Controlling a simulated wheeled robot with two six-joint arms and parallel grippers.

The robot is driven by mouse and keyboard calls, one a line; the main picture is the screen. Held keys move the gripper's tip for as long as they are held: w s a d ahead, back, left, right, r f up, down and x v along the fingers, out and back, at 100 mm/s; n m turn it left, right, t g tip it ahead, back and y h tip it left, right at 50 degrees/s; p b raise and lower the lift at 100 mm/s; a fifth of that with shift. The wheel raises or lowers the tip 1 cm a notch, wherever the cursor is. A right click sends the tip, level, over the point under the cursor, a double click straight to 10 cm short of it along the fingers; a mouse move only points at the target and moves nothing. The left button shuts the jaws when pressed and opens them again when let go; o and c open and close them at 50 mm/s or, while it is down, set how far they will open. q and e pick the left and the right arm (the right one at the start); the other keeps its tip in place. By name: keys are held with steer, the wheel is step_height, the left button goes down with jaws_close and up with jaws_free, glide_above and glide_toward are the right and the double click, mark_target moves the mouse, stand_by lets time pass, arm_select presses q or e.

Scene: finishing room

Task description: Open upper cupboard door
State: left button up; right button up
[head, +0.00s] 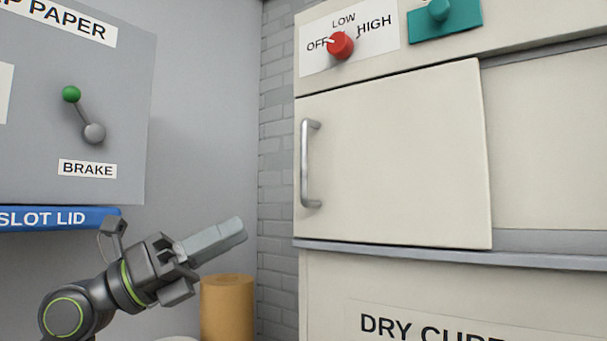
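The upper cupboard door (400,165) is a cream panel on the right-hand unit, with an upright metal bar handle (306,165) near its left edge. The door stands forward of a cream panel (550,140) to its right. A grey rail (440,257) runs along under both. My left gripper (243,229) is at lower left, below and left of the handle and apart from it. Its pale fingers point up and right and overlap in this view, so I cannot tell whether they are open. Nothing shows in them. My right gripper is not in view.
A red knob (341,45) and a teal fitting (440,12) sit above the door. A grey box with a green-tipped brake lever (72,94) and a blue slot lid (60,217) stand at left. A tan cylinder (228,308) stands just below my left gripper.

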arm_select(q)
step_height(320, 180, up, 5)
steer(key=m+t+y, duration=0.1)
steer(key=t+y, duration=0.1)
steer(key=y, duration=0.2)
step_height(320, 180, up, 7)
steer(key=n+t+y+p, duration=0.2)
steer(key=t+y+p, duration=0.25)
steer(key=p, duration=0.35)
glide_above(304, 195)
steer(key=shift+w+f+y, duration=0.2)
steer(key=shift+w+y, duration=0.15)
steer(key=shift+y, duration=0.1)
jaws_close()
